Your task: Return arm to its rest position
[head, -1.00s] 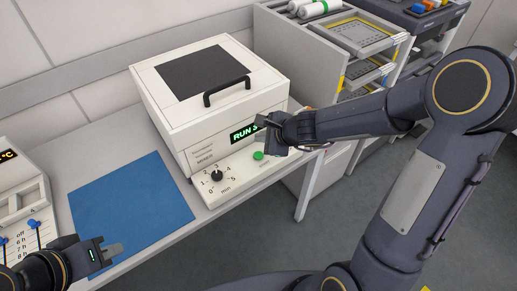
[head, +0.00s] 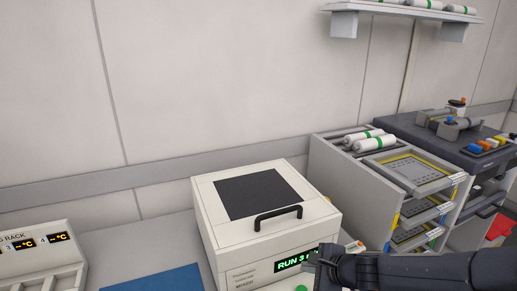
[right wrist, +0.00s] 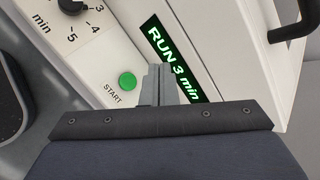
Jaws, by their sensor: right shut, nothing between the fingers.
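My right gripper (head: 316,265) is at the front right of a white boxy mixer (head: 218,232) in the head view and hides the end of its display. In the right wrist view its two grey fingers (right wrist: 158,85) are together, with nothing between them. They lie in front of the panel between the green START button (right wrist: 127,81) and the lit display (right wrist: 176,62), which reads "RUN 3 min". I cannot tell whether the fingers touch the panel. My left gripper is out of view.
The mixer has a black lid handle (head: 278,217). A blue mat (head: 160,281) and a rack with temperature displays (head: 38,255) are to its left. A trolley with trays (head: 408,170) stands to the right, close to my right forearm. A wall shelf (head: 400,10) is above.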

